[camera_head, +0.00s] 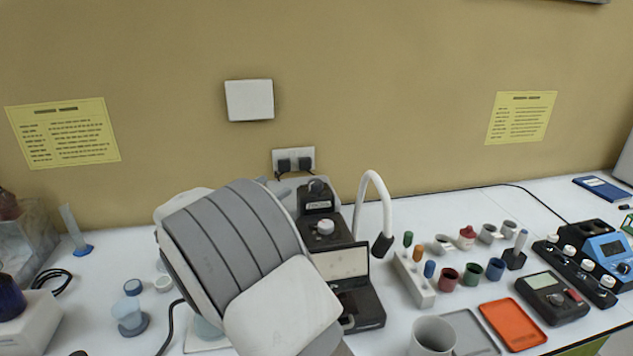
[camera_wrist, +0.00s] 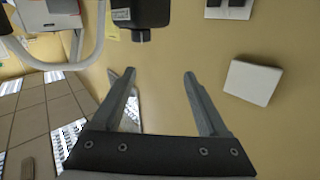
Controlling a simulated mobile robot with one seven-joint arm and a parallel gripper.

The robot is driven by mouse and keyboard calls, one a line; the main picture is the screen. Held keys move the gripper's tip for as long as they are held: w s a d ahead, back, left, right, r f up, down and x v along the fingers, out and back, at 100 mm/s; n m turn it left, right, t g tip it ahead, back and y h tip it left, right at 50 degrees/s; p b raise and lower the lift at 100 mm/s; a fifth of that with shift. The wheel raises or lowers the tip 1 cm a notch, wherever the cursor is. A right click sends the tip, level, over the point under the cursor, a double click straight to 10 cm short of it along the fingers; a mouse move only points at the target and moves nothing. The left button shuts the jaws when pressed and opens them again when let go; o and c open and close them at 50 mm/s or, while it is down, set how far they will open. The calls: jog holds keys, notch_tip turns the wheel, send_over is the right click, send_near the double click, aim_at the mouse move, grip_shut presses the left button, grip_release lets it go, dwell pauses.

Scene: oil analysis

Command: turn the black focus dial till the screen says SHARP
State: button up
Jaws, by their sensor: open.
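A black instrument (camera_head: 338,236) stands on the bench in the middle of the head view, partly hidden by my arm. A round black knob (camera_head: 317,186) sits at its top; I cannot tell for sure that it is the focus dial. A small pale panel (camera_head: 318,205) below it carries writing too small to read. A grey round knob (camera_head: 325,227) is lower down. In the wrist view my gripper (camera_wrist: 160,74) is open and empty, its fingers apart in front of the tan wall. A black part (camera_wrist: 140,12) shows beyond them at the top. My arm hides the gripper in the head view.
An open black case (camera_head: 365,308) and a white curved lamp (camera_head: 372,195) stand close to the instrument. A white rack (camera_head: 413,278), several cups and an orange tray (camera_head: 514,323) are to the right. A white wall box (camera_head: 249,100) also shows in the wrist view (camera_wrist: 252,82).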

aim_at(310, 187)
jog(key=s+a+f+g+h, duration=0.1)
jog(key=s+a+f+h, duration=0.1)
jog(key=s+f+h, duration=0.15)
jog(key=shift+m+y, duration=0.3)
jog(key=shift+y, duration=0.15)
jog(key=x, duration=0.5)
jog(key=p+x, duration=0.1)
jog(key=x, duration=0.5)
jog(key=p+x, duration=0.1)
jog(key=x, duration=0.5)
jog(key=shift+s+d+f, duration=0.15)
jog(key=shift+s+d, duration=0.1)
jog(key=shift+d, duration=0.15)
grip_shut()
